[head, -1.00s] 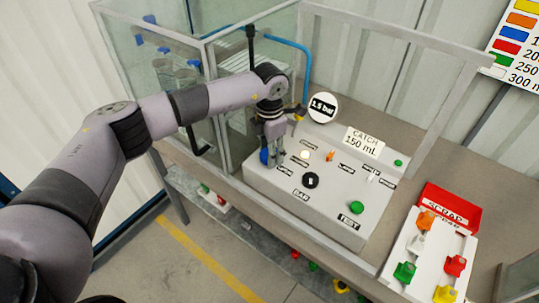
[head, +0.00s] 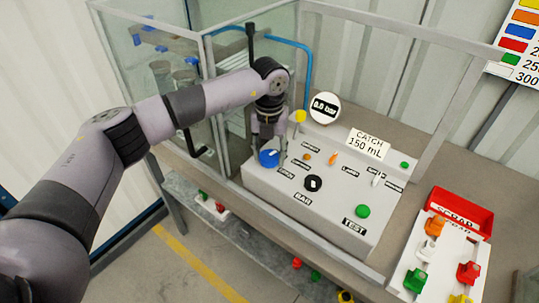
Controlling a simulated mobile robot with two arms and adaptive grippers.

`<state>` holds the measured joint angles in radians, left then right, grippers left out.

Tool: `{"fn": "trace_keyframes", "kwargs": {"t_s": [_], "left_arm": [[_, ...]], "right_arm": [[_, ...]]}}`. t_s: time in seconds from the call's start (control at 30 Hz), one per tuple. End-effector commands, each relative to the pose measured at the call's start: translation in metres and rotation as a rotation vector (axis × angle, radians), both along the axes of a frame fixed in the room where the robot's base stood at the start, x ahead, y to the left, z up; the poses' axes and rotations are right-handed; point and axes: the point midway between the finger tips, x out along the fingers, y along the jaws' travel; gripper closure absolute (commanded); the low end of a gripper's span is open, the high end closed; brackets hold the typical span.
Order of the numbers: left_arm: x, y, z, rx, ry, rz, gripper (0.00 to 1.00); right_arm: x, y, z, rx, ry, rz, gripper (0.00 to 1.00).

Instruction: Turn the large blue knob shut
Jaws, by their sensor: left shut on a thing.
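The large blue knob (head: 269,159) sits at the left end of the sloped grey control panel (head: 345,225). A pale mark shows on its face. My left gripper (head: 268,149) comes down over the knob from above, its fingers shut on it and hiding part of it. The round gauge (head: 325,107) behind the panel seems to read 0.0 bar, though the digits are small. My right gripper is not in view.
The panel also carries a black knob (head: 313,183), an orange lever (head: 333,159), a green TEST button (head: 362,211) and a small orange light (head: 306,157). A glass enclosure (head: 226,90) stands behind left. A red scrap bin (head: 463,207) and a tray of coloured parts (head: 405,265) lie right.

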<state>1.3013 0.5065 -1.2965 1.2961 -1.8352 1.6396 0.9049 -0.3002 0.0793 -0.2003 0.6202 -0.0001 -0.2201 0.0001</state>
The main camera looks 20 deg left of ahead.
Motion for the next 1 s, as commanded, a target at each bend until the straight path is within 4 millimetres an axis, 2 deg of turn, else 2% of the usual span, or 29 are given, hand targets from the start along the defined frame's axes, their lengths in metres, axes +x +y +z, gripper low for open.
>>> {"fn": "trace_keyframes", "kwargs": {"t_s": [0.4, 0.9, 0.93, 1.0], "left_arm": [[0.0008, 0.0006, 0.0013, 0.000, -0.003, 0.168, 0.84], [0.0010, 0.0008, 0.0016, 0.000, -0.003, 0.188, 0.84], [0.0010, 0.0008, 0.0016, 0.000, -0.003, 0.188, 0.56], [0.0009, 0.0007, 0.0015, 0.000, -0.003, 0.187, 0.51]], "right_arm": [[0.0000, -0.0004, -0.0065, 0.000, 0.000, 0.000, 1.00], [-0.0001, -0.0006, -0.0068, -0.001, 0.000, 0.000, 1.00], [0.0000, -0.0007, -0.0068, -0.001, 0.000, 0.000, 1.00], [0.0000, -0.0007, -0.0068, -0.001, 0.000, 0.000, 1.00]]}}
